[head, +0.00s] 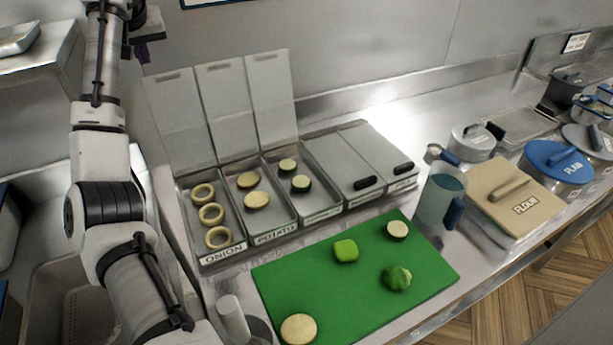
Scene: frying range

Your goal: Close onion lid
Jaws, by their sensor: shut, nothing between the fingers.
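The onion bin (230,222) is the leftmost compartment of the steel topping rail, labelled ONION. Several pale onion rings (211,213) lie in it. Its grey onion lid (180,120) stands open, tilted up and back toward the wall behind the bin. My gripper (141,54) is small and dark at the top left, higher in the picture than the onion lid and left of it. It appears apart from the lid, empty and with its fingers together. My arm rises along the left side, left of the bin.
The potato lid (225,110) and the lid beside it (271,98) also stand open. Two lids (342,163) at the right are shut. A green cutting board (320,285) with vegetables lies in front. A blue-handled jug (437,200) and flour container (512,195) stand right.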

